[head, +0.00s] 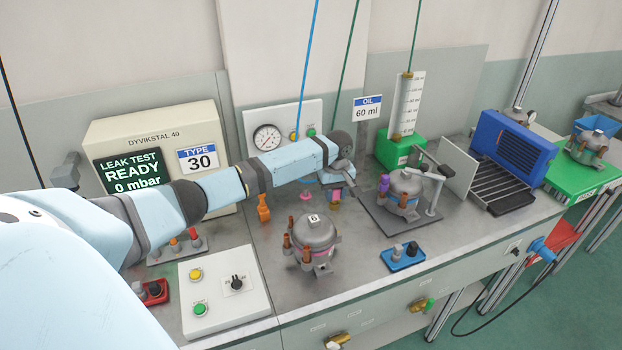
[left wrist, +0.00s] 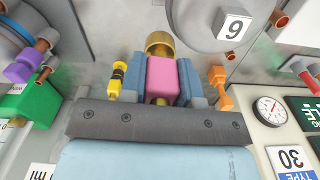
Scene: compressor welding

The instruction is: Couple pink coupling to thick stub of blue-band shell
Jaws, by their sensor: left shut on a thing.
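My left gripper (head: 337,188) is shut on the pink coupling (left wrist: 162,78), which has a brass end (left wrist: 159,43) pointing away from the jaws. The jaws grip the pink block from both sides, above the bench. The blue-band shell (head: 407,184) stands in a fixture to the right of my gripper in the head view. A purple coupling (head: 384,183) sits at its left side; in the left wrist view the purple coupling (left wrist: 24,68) is beside a copper stub. I cannot tell which of this shell's stubs is thick. My right gripper is not in view.
Another shell (head: 314,232) with copper stubs stands at the front of the bench (head: 365,262). An orange coupling (head: 263,208) stands left of my gripper. A yellow-black coupling (left wrist: 117,78) shows beside the pink one. A green-based oil cylinder (head: 402,148) stands behind. A blue tray (head: 403,258) lies in front.

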